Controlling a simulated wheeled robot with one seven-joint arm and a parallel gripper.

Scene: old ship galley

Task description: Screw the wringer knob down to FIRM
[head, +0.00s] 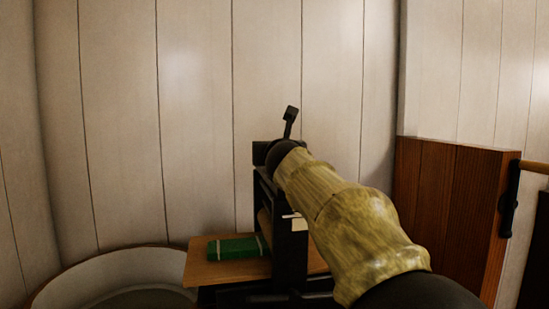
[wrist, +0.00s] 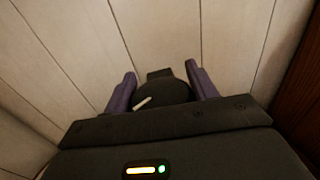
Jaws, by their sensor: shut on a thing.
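The wringer (head: 291,250) stands in the head view as a black upright frame with a pale roller beside its post. My gripper (head: 280,152) is at the top of this frame, and my sleeved arm covers much of the right side. In the wrist view, my gripper (wrist: 161,88) has its two purple-grey fingers on either side of the dark round knob (wrist: 172,93). It is shut on the knob. A white pointer mark (wrist: 143,102) slants toward the lower left on the knob. The knob is hidden in the head view. I cannot read any FIRM marking.
A green folded cloth (head: 233,247) with pale bands lies on a wooden board (head: 205,267) left of the wringer. A round pale tub (head: 70,285) is at lower left. White plank walls (head: 200,110) stand behind. Red-brown wood panelling (head: 445,200) is at right.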

